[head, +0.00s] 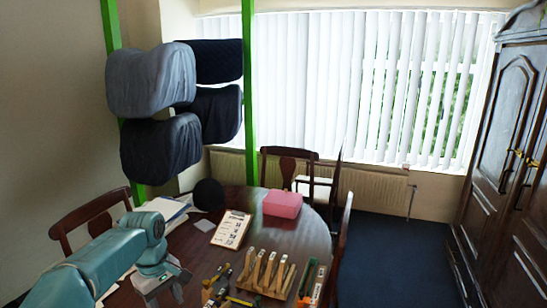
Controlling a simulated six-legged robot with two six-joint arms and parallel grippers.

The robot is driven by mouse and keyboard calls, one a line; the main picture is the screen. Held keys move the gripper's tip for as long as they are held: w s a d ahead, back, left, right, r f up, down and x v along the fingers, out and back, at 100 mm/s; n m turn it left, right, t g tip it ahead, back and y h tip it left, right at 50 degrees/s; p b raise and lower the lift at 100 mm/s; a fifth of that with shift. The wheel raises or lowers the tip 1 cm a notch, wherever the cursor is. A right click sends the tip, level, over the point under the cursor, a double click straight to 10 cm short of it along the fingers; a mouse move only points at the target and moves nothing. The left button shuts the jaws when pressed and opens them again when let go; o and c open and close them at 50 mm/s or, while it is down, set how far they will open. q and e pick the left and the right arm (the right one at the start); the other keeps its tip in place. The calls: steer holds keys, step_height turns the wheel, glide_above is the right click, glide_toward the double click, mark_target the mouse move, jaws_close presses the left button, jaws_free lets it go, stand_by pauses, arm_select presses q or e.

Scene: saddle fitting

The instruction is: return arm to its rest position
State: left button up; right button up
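My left arm, teal and grey, comes in from the lower left and bends down over the near left part of the table. Its wrist end, with my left gripper (168,291), is at the bottom edge of the head view. The fingers are too small and cut off to tell whether they are open or shut, and no held object can be made out. My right arm and gripper are not in view.
The dark wooden table (285,238) carries a rack of wooden-handled tools (268,270), a clipboard (231,228), a pink box (282,204), a black round object (208,194) and papers (165,210). Saddles (150,80) hang between green posts (249,90). Chairs (95,215) surround the table.

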arm_select(q)
steer(key=s+d+f+m+h, duration=0.1)
steer(key=s+d+f+m, duration=0.25)
steer(key=f, duration=0.65)
steer(key=s+d+f+m+h, duration=0.15)
steer(key=s+d+f, duration=0.25)
steer(key=f, duration=0.7)
steer(key=shift+m+h, duration=0.35)
steer(key=shift+m, duration=0.55)
steer(key=s+d+f, duration=0.1)
steer(key=s+f, duration=0.1)
steer(key=s+d+f, duration=0.1)
steer(key=s+f, duration=0.1)
steer(key=s, duration=0.1)
steer(key=s+d+f, duration=0.1)
steer(key=s+f, duration=0.1)
steer(key=s, duration=0.1)
steer(key=shift+s+d+f, duration=0.1)
steer(key=shift+d+f, duration=0.1)
steer(key=shift+d, duration=0.1)
steer(key=s+d+f+m, duration=0.2)
steer(key=s+f, duration=0.1)
steer(key=s, duration=1.1)
step_height(320, 180, down, 10)
steer(key=b, duration=1)
steer(key=shift+w+r, duration=0.2)
